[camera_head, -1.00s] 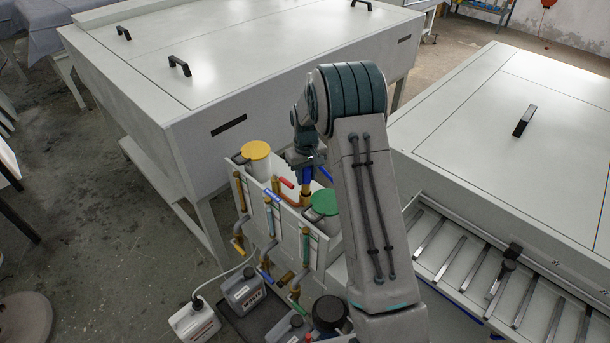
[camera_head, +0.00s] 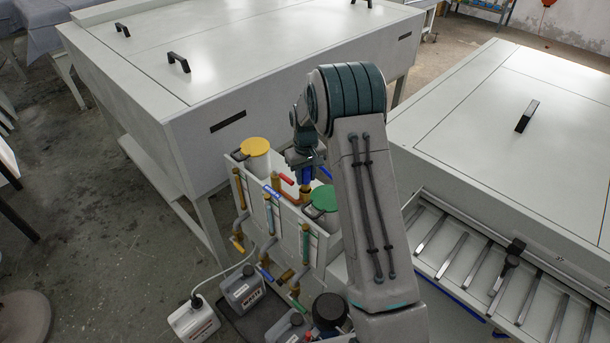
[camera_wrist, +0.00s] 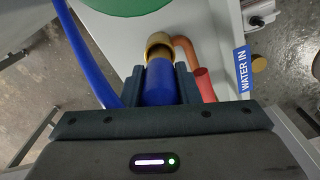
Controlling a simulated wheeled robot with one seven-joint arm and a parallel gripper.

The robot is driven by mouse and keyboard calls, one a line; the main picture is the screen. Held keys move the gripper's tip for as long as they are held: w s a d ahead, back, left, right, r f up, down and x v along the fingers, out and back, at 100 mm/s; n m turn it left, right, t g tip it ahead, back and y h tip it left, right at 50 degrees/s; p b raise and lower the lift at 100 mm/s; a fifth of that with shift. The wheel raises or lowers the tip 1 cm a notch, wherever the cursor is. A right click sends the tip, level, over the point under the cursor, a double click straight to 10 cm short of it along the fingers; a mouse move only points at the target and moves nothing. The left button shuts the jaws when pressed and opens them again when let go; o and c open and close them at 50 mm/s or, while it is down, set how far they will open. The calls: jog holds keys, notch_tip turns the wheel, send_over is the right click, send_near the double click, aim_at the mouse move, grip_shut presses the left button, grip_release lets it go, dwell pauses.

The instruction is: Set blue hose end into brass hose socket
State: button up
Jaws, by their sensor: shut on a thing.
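My gripper (camera_wrist: 160,88) is shut on the blue hose end (camera_wrist: 160,78), a thick blue cylinder that also shows in the head view (camera_head: 306,173) below my wrist. The brass hose socket (camera_wrist: 159,42) is a round brass ring just beyond the hose end in the wrist view; it also shows in the head view (camera_head: 305,193). The tip of the hose end overlaps the near side of the socket's mouth, with a dark gap visible inside the ring. I cannot tell how deep the tip sits. The blue hose (camera_wrist: 88,52) curves away at the left.
A copper pipe with a red-handled valve (camera_wrist: 204,85) lies right of the socket. A blue "WATER IN" label (camera_wrist: 243,71) is beside it. The green lid (camera_head: 322,200) and yellow lid (camera_head: 255,147) top nearby containers. Jugs (camera_head: 242,289) stand on the floor tray.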

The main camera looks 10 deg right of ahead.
jog(key=shift+f, duration=0.15)
jog(key=shift+f+b, duration=0.95)
jog(key=shift+f, duration=0.15)
jog(key=o, duration=1.8)
jog(key=shift+r, duration=0.1)
jog(key=shift+r+p, duration=1.6)
jog(key=shift+r, duration=1.3)
